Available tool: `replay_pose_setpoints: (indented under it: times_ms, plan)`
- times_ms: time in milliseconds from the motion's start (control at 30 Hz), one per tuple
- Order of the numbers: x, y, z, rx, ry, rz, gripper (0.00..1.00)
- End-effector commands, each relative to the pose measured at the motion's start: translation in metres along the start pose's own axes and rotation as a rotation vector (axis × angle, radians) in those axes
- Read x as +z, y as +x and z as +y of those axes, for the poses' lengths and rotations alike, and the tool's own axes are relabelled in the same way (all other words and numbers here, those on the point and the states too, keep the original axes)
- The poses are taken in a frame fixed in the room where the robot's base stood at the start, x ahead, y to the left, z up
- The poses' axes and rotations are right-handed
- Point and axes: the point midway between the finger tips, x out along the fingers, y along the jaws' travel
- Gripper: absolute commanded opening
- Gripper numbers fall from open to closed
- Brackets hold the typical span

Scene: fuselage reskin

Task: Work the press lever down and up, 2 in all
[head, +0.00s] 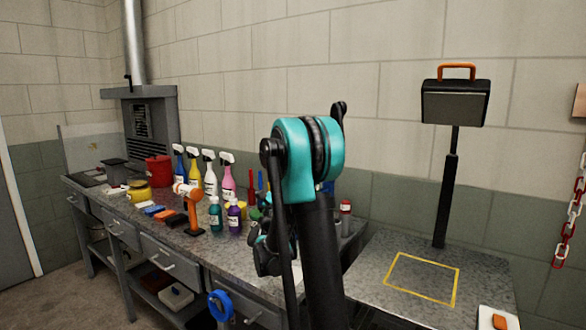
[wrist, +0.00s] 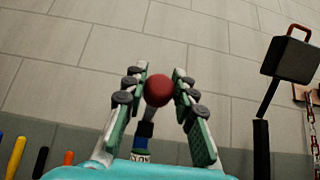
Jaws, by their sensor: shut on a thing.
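In the wrist view, a dark red ball knob (wrist: 159,90) sits between the two fingers of my gripper (wrist: 158,84), which are closed on it from both sides. I take it as the knob of the press lever. A short grey shaft shows below the knob, with a black and blue part under it. The press body cannot be made out. In the head view, my teal and black arm stands in front of the bench, and neither the knob nor my fingertips can be made out.
Spray bottles (head: 210,173), small bottles (head: 215,214) and an orange tool on a stand (head: 188,207) stand on the long bench left of my arm. A work lamp (head: 455,100) stands on the right table, beside a clear yellow-outlined square (head: 388,287). A chain (head: 567,225) hangs at the far right.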

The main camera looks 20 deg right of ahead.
Motion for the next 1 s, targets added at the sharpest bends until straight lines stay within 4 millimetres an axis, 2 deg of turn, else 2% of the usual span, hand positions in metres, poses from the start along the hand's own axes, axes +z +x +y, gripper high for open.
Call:
replay_pose_setpoints:
  times_ms: [267,300,467,767,867,1000]
  plan:
    - [0.000,0.000,0.000,0.000,0.000,0.001,0.00]
    - [0.000,0.000,0.000,0.000,0.000,0.001,0.30]
    - [0.000,0.000,0.000,0.000,0.000,0.001,0.48]
    - [0.000,-0.001,0.000,0.000,0.000,0.001,0.48]
    - [0.000,-0.009,0.000,0.000,0.001,0.000,0.48]
    - [0.000,-0.029,0.001,0.001,0.001,0.000,0.48]
